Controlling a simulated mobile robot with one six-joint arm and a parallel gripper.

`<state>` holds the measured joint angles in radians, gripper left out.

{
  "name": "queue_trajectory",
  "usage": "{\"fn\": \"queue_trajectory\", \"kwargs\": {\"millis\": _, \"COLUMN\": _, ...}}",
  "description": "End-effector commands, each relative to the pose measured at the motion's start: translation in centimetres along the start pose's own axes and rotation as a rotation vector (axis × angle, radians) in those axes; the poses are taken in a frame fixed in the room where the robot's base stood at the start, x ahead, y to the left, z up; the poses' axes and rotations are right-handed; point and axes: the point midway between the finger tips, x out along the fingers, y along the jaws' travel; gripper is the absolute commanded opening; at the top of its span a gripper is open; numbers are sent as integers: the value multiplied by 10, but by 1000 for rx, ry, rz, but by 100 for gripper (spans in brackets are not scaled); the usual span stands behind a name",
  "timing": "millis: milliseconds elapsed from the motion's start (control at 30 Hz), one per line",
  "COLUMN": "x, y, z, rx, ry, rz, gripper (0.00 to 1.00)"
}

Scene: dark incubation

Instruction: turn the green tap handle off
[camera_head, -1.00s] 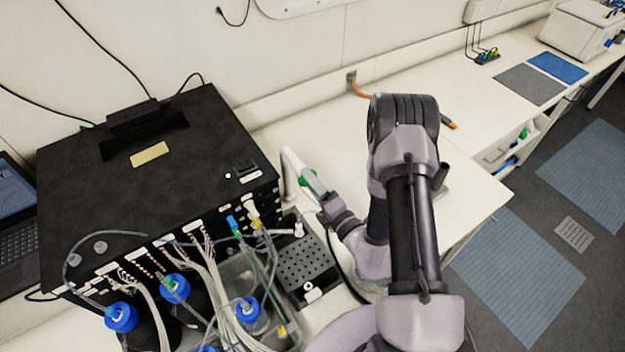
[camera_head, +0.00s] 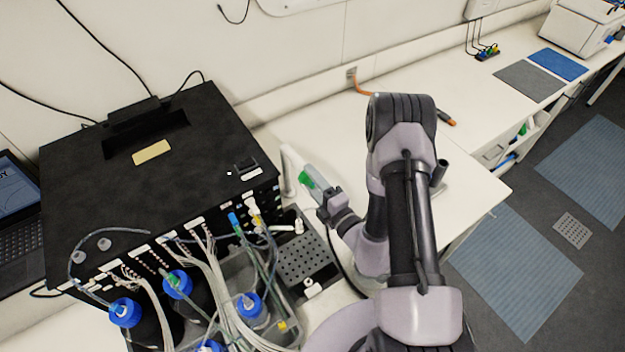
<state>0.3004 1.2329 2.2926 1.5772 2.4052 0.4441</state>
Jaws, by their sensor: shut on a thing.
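The green tap handle (camera_head: 304,178) shows as a small green patch at the white tap pipe (camera_head: 288,170), just right of the black box. My gripper (camera_head: 313,178) reaches it from the lower right. Its jaws are shut on the handle and cover most of it. The handle's exact angle cannot be told at this size.
A large black box (camera_head: 95,185) stands to the left. Blue-capped bottles (camera_head: 125,313) and bundled tubes crowd its front. A perforated dark tray (camera_head: 305,262) lies just below my gripper. The white bench (camera_head: 470,185) is mostly clear to the right, behind my arm.

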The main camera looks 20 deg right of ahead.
Motion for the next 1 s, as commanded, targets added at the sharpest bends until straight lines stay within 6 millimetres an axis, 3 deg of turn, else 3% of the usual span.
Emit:
{"fn": "queue_trajectory", "kwargs": {"millis": 67, "x": 1, "y": 2, "z": 1, "rx": -1, "ry": 0, "rz": 5, "gripper": 10}}
{"fn": "queue_trajectory", "kwargs": {"millis": 100, "x": 1, "y": 2, "z": 0, "rx": -1, "ry": 0, "rz": 5, "gripper": 59}}
{"fn": "queue_trajectory", "kwargs": {"millis": 200, "x": 1, "y": 2, "z": 0, "rx": -1, "ry": 0, "rz": 4, "gripper": 73}}
{"fn": "queue_trajectory", "kwargs": {"millis": 667, "x": 0, "y": 0, "z": 0, "rx": -24, "ry": 0, "rz": 1, "gripper": 73}}
{"fn": "queue_trajectory", "kwargs": {"millis": 767, "x": 0, "y": -2, "z": 0, "rx": -150, "ry": -1, "rz": 2, "gripper": 73}}
{"fn": "queue_trajectory", "kwargs": {"millis": 1000, "x": 0, "y": -6, "z": 0, "rx": -806, "ry": -1, "rz": 2, "gripper": 73}}
